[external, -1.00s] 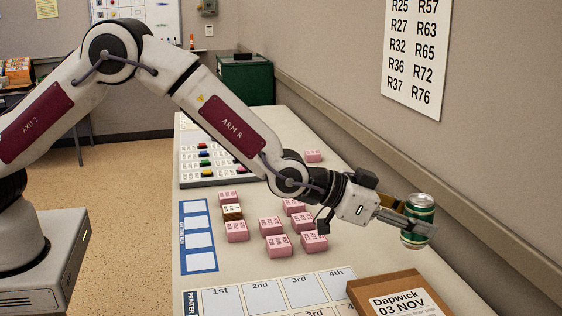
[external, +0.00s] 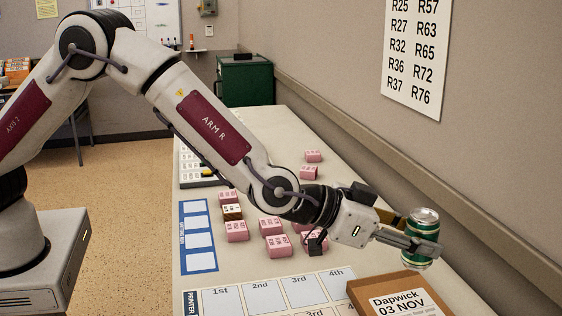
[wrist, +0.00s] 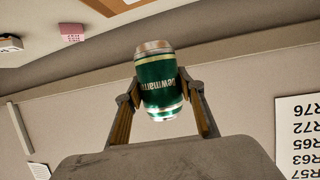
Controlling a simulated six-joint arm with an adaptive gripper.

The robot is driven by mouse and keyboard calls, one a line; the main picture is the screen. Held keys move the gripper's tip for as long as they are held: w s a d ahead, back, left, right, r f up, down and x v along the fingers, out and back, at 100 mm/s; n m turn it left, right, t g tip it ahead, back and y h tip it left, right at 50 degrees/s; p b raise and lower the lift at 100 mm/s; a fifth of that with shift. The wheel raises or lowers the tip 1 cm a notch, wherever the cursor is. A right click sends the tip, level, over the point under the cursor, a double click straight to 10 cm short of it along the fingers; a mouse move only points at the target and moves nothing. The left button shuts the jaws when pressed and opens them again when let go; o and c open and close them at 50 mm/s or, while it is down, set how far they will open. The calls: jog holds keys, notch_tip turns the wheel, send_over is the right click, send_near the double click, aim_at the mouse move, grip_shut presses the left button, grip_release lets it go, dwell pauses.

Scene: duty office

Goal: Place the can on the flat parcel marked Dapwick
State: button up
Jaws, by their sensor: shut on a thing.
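A green can with silver ends (external: 422,238) is held between the fingers of my gripper (external: 408,240), nearly upright with a slight tilt. The wrist view also shows the can (wrist: 159,82) between both fingers of my gripper (wrist: 160,98). The flat brown parcel marked Dapwick 03 NOV (external: 358,290) lies at the front right of the table, cut off by the picture's lower edge. The can is above the parcel's far part in the picture; I cannot tell the exact gap. The parcel's label faces up and nothing rests on its visible top.
A sheet with numbered spaces (external: 262,298) lies left of the parcel. The wall (external: 470,150) runs close along the right. A green box (external: 247,80) stands at the far end.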

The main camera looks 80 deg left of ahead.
aim_at(413, 267)
jog(key=shift+f, duration=3.1)
jog(key=shift+f, duration=1.9)
jog(key=shift+f, duration=0.1)
jog(key=o, duration=0.8)
jog(key=shift+v, duration=6)
